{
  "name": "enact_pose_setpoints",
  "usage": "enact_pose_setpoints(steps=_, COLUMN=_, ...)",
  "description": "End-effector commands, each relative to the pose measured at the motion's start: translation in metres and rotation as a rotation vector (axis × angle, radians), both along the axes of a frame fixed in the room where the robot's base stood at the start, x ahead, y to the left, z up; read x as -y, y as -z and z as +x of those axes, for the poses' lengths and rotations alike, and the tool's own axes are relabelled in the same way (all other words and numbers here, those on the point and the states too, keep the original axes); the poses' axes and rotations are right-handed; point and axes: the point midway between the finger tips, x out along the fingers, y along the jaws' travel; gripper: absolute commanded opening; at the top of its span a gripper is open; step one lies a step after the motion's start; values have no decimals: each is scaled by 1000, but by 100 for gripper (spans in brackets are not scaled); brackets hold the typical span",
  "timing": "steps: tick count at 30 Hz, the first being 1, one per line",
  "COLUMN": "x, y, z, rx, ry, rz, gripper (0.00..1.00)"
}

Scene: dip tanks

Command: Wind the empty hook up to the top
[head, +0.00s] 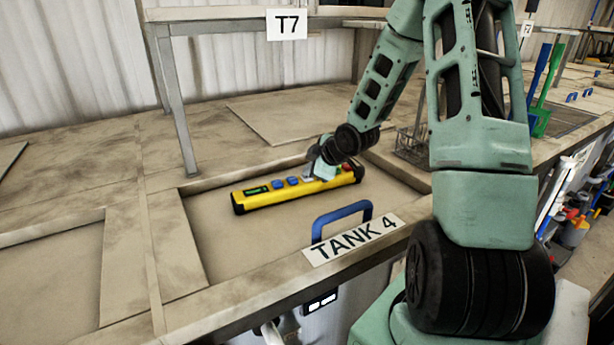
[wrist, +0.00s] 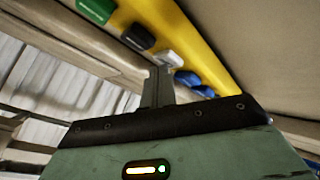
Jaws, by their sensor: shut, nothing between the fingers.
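A yellow control pendant (head: 285,193) with black ends lies on the lid marked TANK 4. It has a dark display with green at its left end, two blue buttons (head: 285,182) and a red button near its right end. My gripper (head: 312,177) is shut and empty, pointing down over the pendant right of the blue buttons. In the wrist view, the fingertips (wrist: 161,72) are at a white button (wrist: 170,58), between a black button (wrist: 137,37) and the blue ones. I cannot tell whether they touch or press it. The hook is not in view.
A blue handle (head: 342,218) stands at the lid's front edge by the TANK 4 sign (head: 353,240). A wire basket (head: 410,147) is partly behind my arm. A T7 sign (head: 286,24) hangs on a frame at the back. The lid left of the pendant is clear.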

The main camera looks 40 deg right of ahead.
Motion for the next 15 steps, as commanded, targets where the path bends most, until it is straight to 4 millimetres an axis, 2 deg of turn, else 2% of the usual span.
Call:
enact_pose_setpoints(steps=9, x=0, y=-16, z=0, rx=0, ry=0, rz=0, gripper=0)
enact_pose_setpoints(steps=15, x=0, y=-17, z=0, rx=0, ry=0, rz=0, gripper=0)
